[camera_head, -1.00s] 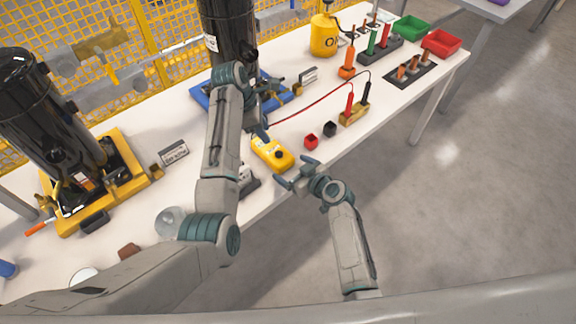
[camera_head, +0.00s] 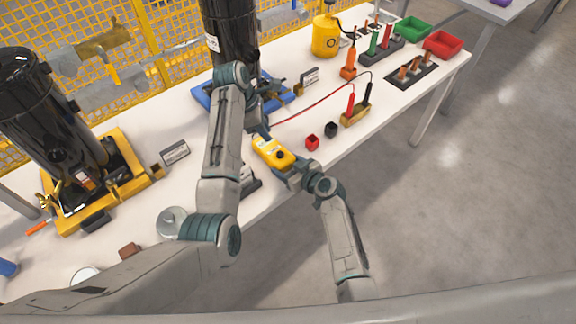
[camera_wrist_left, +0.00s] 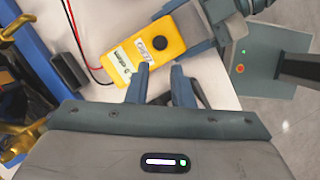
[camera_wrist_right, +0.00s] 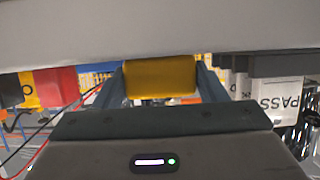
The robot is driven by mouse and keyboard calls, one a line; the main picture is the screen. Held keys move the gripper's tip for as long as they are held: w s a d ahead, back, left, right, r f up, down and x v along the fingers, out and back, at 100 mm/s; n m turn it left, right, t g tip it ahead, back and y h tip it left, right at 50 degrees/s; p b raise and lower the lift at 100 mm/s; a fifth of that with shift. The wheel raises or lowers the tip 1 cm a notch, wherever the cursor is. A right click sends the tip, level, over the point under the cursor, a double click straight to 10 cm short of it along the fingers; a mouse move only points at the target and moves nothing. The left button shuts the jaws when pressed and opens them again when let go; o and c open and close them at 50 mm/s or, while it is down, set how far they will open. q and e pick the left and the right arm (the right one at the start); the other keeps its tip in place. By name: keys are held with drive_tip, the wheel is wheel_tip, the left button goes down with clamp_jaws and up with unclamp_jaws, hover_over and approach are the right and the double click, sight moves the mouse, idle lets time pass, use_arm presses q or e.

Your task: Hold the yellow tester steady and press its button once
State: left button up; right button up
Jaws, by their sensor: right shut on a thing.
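The yellow tester (camera_head: 270,151) is at the front edge of the white table, with a pale label and a round dark button. In the left wrist view the tester (camera_wrist_left: 132,62) shows its button (camera_wrist_left: 160,43) facing up. My right gripper (camera_head: 289,168) is shut on the tester's near end; the right wrist view shows the yellow body (camera_wrist_right: 160,78) between its fingers. My left gripper (camera_head: 262,131) is at the tester's far end. In the left wrist view its fingertips (camera_wrist_left: 160,68) are apart with nothing between them, beside the tester, off the button.
Red and black leads run to two probes in a yellow holder (camera_head: 355,117). A red cube (camera_head: 312,142) and a black cube (camera_head: 330,129) stand close right of the tester. A black compressor on a blue base stands behind my left arm. The table edge is near.

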use_arm(q)
clamp_jaws()
idle(1.4)
